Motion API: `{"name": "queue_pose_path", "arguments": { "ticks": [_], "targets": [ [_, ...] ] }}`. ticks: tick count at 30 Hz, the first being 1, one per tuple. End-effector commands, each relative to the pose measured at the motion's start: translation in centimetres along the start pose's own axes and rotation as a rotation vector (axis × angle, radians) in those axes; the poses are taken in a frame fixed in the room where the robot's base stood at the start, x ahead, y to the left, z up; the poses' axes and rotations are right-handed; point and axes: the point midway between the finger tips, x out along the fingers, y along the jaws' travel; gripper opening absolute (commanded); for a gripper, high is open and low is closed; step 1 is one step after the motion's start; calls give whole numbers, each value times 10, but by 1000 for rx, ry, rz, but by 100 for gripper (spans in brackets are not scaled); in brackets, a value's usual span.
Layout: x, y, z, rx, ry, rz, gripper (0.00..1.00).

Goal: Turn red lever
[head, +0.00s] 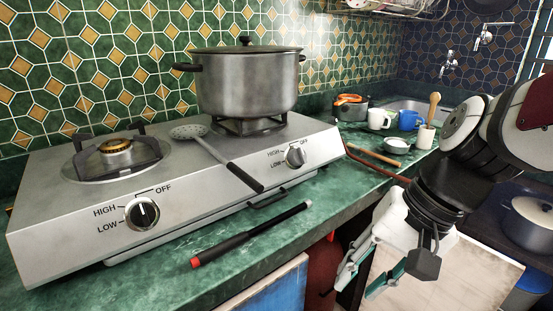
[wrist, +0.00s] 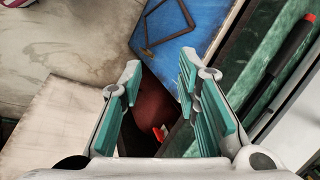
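A small bright red piece, which looks like the red lever (wrist: 158,133), shows between my fingers in the wrist view. It sits by a dark red rounded body (wrist: 152,100), probably a gas cylinder, below the counter. In the head view the dark red body (head: 321,268) stands in the gap under the counter, with a small red bit (head: 331,237) near its top. My gripper (head: 367,278) is open and empty, to the right of that body in the head view. In the wrist view my gripper (wrist: 160,72) has its fingers spread; the lever's exact pose cannot be told.
The green counter (head: 330,200) overhangs the gap. A blue panel (head: 265,300) is left of it and a pale worn panel (head: 455,275) right. The gas hotplate (head: 75,235) with a pot (head: 247,85) and a black lighter (head: 250,235) are on the counter.

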Motion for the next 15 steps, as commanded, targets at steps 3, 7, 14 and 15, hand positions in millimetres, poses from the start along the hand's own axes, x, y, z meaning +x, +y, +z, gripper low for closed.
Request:
{"name": "queue_pose_path", "arguments": {
  "ticks": [3,7,14,15],
  "targets": [
    [48,7,-17,86,-49,-54,30],
    [90,9,-34,199,-112,-130,30],
    [151,5,-88,551,-287,-386,30],
    [154,3,-99,619,-317,-439,30]
  ]
}}
